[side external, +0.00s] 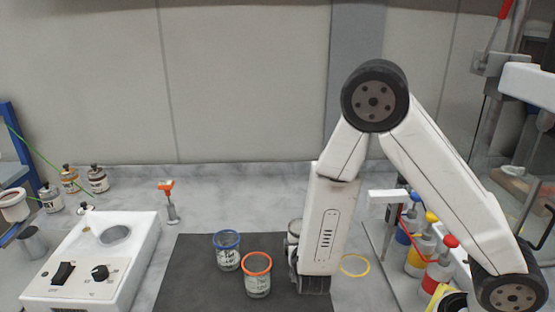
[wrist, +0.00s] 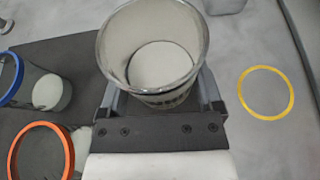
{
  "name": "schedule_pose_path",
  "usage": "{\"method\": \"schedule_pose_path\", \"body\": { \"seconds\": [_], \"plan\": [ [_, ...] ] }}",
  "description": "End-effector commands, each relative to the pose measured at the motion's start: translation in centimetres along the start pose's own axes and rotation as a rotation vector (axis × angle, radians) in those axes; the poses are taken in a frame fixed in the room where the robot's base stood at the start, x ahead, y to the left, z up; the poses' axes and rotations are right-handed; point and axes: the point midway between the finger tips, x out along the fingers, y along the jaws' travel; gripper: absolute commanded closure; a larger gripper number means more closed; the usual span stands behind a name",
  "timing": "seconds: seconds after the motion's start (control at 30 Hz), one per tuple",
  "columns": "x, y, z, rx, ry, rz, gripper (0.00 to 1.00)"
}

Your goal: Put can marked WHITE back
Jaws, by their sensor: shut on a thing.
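My gripper (side external: 312,284) points down at the right edge of the dark mat (side external: 190,290). It is shut on a clear can with a grey rim (side external: 294,228), which is mostly hidden behind my gripper in the side view. In the wrist view the can (wrist: 152,50) sits between the two fingers, its open top facing the camera and whitish material at its bottom. The lettering on this can is not readable. A yellow ring (side external: 354,265) lies flat on the bench just right of my gripper, and it also shows in the wrist view (wrist: 266,93).
A blue-rimmed can (side external: 227,252) and an orange-rimmed can (side external: 257,276) stand on the mat left of my gripper. A white device with a round well (side external: 95,262) is at left. Several colored bottles (side external: 420,250) stand at right. Small bottles (side external: 70,180) are at back left.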

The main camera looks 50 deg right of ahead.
Motion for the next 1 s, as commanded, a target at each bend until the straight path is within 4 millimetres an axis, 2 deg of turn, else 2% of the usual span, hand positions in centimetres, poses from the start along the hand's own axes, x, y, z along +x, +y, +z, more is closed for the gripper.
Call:
{"method": "schedule_pose_path", "body": {
  "seconds": [0.27,0.67,1.0],
  "plan": [
    [0.3,0.0,-0.7,-0.003,0.001,0.0,0.93],
    [1.4,0.0,-3.5,-0.001,0.0,0.0,0.93],
    [1.5,0.0,-3.7,0.0,0.0,0.001,0.93]
  ]
}}
